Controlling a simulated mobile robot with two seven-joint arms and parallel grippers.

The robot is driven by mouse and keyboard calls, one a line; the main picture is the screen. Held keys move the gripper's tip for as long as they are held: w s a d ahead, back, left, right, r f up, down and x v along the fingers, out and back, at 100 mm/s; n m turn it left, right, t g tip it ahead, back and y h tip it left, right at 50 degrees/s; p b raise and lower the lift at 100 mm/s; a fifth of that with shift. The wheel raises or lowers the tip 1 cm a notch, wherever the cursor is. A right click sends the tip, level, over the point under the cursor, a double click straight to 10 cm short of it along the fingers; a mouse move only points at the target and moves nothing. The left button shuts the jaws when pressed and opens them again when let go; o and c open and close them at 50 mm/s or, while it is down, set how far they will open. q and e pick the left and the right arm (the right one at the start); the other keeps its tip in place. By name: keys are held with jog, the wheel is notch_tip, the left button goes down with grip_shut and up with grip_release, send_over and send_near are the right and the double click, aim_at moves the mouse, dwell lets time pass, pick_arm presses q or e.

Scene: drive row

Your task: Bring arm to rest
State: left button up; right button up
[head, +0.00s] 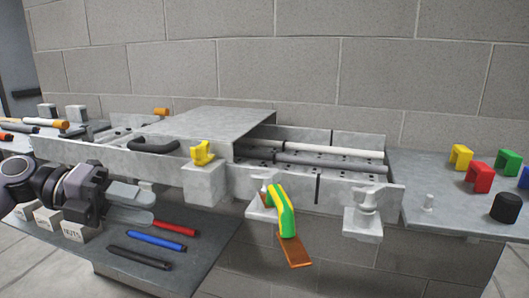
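My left gripper (150,211) comes in from the left, above the dark tray with the markers. Its two grey fingers point right and look a little apart, with nothing visible held between them. The fingertips overlap the view near the left end of the red marker (176,230); I cannot tell whether they touch it. My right gripper is out of view.
A grey conveyor with a hood (205,122) runs along the block wall. A yellow clip (202,152) and a green-yellow handle (281,211) with an orange tag (293,251) sit at its front. Coloured blocks stand on the right shelf (425,185).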

pick_arm(q)
jog(key=s+a+f+n+t+y, duration=0.1)
jog(key=a+f+n+t+y, duration=0.15)
jog(key=f+n+t, duration=0.55)
jog(key=a+f+n+t+y, duration=0.1)
jog(key=a+f+n+t, duration=0.25)
jog(key=f+n, duration=0.7)
jog(key=s+a+f+n+g+y, duration=0.2)
jog(key=s+a+f+n+y, duration=0.25)
jog(key=s+f, duration=0.45)
jog(key=s+a+f+n+g+y, duration=0.25)
jog(key=s+a+f+y, duration=0.25)
jog(key=s+f, duration=0.45)
jog(key=s+d+f+n+t+p, duration=0.1)
jog(key=d+f+n, duration=0.2)
jog(key=d+n, duration=0.6)
jog(key=shift+d+t+h, duration=0.4)
jog(key=shift+d, duration=3.35)
